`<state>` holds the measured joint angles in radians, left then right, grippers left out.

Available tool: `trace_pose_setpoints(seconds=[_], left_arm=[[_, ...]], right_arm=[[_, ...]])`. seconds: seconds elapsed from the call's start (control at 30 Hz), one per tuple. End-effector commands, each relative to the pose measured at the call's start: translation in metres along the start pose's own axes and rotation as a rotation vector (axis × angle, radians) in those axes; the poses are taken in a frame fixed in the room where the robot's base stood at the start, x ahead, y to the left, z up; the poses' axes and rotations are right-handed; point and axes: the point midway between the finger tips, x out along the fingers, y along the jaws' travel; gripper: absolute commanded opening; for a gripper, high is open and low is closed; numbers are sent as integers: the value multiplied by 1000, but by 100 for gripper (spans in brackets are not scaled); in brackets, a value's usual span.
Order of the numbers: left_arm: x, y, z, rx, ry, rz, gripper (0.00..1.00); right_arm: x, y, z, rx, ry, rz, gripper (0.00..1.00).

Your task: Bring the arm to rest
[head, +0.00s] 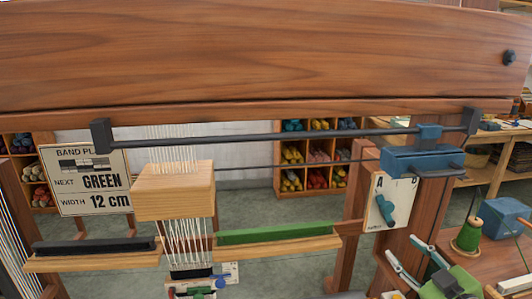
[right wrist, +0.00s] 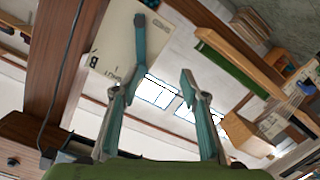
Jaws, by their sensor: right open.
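My right gripper (head: 401,246) is at the lower right of the head view, green-bodied with two teal fingers. It is open and empty. In the right wrist view its spread fingers (right wrist: 162,74) have nothing between them. A teal lever (head: 385,209) on a pale lettered plate (head: 374,216) is above and left of the fingers in the head view. The lever also shows in the right wrist view (right wrist: 140,40), beyond the left fingertip; whether they touch is hard to tell. My left gripper is not in view.
A wooden loom beam (head: 260,55) spans the top. A wooden block (head: 174,190) with white threads hangs mid-left, beside a green bar (head: 275,233) and a dark bar (head: 95,245). A sign (head: 88,180) reads GREEN, 12 cm. A green spool (head: 467,236) and blue box (head: 506,217) stand right.

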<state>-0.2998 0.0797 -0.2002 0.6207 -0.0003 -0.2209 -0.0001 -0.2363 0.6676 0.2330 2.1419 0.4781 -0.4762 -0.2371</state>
Motion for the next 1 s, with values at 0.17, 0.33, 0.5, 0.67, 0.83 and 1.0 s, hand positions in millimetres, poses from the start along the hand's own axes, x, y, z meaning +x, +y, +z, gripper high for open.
trace_pose_setpoints(seconds=[0.17, 0.33, 0.5, 0.67, 0.83, 1.0], left_arm=[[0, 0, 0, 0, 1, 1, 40], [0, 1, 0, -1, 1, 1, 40], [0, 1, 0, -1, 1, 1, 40], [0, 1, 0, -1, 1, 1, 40], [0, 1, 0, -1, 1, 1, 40], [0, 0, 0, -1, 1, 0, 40]], right_arm=[[-34, -100, 76, 96, -281, -127, 40], [-96, -188, 130, 185, -573, -227, 40], [-155, -243, 153, 252, -794, -283, 40], [-206, -277, 162, 306, -963, -314, 40], [-250, -304, 166, 353, -1116, -335, 40], [-233, -323, 205, 343, -1126, -341, 40]])
